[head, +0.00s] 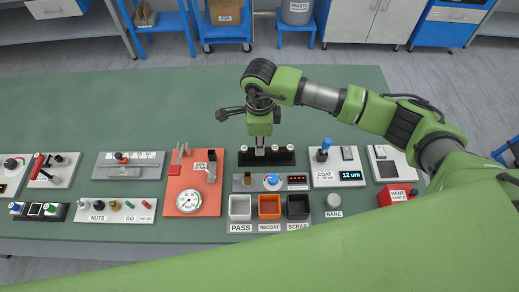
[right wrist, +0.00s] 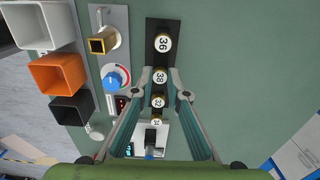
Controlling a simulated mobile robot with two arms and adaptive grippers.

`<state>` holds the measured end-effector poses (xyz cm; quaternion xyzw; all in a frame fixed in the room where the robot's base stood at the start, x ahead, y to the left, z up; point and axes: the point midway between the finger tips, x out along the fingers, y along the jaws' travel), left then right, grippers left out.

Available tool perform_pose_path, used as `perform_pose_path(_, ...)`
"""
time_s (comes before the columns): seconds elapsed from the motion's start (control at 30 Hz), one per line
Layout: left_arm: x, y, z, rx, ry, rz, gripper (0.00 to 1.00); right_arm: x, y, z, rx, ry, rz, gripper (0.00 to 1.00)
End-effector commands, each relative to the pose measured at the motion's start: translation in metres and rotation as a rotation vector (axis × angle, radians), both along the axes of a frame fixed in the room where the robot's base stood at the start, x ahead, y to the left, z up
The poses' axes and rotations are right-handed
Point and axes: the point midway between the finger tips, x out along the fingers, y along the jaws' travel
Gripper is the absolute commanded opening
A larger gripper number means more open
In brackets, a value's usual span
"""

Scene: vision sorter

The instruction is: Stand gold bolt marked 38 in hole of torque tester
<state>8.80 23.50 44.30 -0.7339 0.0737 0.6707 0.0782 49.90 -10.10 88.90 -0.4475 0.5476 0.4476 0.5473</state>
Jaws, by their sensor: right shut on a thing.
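The bolt marked 38 (right wrist: 159,76) stands in a black rack (head: 283,160), its white numbered top facing up. My right gripper (head: 260,151) is over the rack, its fingers closed on this bolt; in the right wrist view the fingertips (right wrist: 159,80) lie on either side of it. The bolt's shaft is hidden. What looks like the torque tester (head: 240,187) is the grey unit just in front of the rack, with a blue knob, a red display and a square gold-coloured socket (right wrist: 103,41) with a dark opening. My left gripper is not in view.
Bolts marked 36 (right wrist: 163,43), 32 (right wrist: 158,102) and 34 (right wrist: 156,122) share the rack. In front of the tester are white PASS (head: 240,208), orange RECOAT (head: 269,207) and black SCRAB-like labelled (head: 298,207) bins. A coat gauge (head: 336,165) stands to the right. The table behind the rack is clear.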

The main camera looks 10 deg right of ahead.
Motion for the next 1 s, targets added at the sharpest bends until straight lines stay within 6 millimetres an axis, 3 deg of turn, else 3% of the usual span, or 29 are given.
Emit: perform_pose_path(1.0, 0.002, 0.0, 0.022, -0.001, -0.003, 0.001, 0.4, 0.0, 0.0, 0.049, 0.0, -0.001, 0.0, 0.0)
